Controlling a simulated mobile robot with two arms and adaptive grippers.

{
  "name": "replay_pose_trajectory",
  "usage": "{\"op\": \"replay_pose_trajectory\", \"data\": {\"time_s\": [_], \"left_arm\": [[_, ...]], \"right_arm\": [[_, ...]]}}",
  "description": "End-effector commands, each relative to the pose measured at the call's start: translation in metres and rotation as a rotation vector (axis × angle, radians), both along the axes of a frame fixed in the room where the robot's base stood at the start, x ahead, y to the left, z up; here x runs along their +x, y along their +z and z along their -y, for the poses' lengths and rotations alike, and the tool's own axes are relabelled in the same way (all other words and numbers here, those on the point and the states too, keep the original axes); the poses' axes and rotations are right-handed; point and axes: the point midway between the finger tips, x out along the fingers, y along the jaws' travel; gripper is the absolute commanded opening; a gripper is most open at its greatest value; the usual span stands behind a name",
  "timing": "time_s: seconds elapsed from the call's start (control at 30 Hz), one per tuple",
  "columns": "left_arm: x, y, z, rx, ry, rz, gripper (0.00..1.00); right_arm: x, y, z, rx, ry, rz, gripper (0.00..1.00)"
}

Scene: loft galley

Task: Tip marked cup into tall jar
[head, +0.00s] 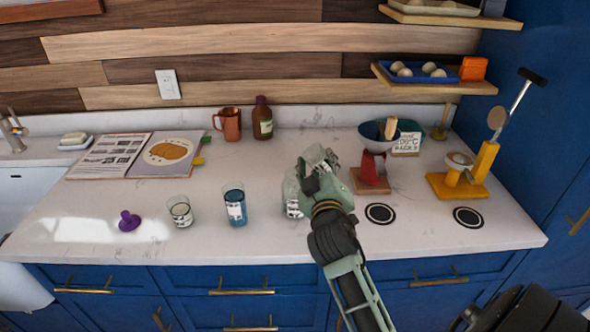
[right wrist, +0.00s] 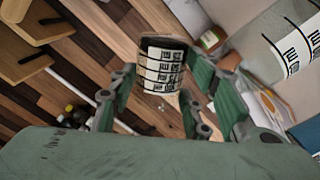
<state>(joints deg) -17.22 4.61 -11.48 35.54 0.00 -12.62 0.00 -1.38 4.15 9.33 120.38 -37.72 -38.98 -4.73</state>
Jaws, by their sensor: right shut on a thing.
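My right gripper (head: 316,168) is above the counter's middle. In the right wrist view its fingers (right wrist: 158,88) are shut on the marked cup (right wrist: 162,65), a small cup with black-and-white printed bands and a dark top. The cup looks strongly tilted against the room behind. In the head view the gripper hides it. A clear jar (head: 291,192) with dark markings, seemingly the tall jar, stands on the counter just left of the gripper and partly hidden by it. A clear marked wall (right wrist: 290,45) at upper right in the wrist view seems to be this jar. My left gripper is not in view.
Left of the jar stand a blue-filled glass (head: 235,208), a short glass (head: 180,212) and a purple object (head: 129,221). A red stand with a bowl (head: 372,170) and a yellow stand (head: 484,165) are to the right. A copper mug (head: 229,124) and brown bottle (head: 262,120) stand behind.

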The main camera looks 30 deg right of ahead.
Motion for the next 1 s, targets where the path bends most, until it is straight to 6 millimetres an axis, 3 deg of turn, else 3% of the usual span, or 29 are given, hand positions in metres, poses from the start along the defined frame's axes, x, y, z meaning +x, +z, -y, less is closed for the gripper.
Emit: {"op": "replay_pose_trajectory", "data": {"time_s": [0.2,0.57,1.0], "left_arm": [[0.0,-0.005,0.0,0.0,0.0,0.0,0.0],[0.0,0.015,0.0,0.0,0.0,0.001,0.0],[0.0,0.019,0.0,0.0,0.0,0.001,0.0]], "right_arm": [[0.002,-0.009,-0.003,-0.093,0.001,-0.061,0.18],[0.002,0.003,-0.003,-0.244,0.0,-0.16,0.18],[0.002,0.004,-0.004,-0.298,0.0,-0.195,0.18]]}}
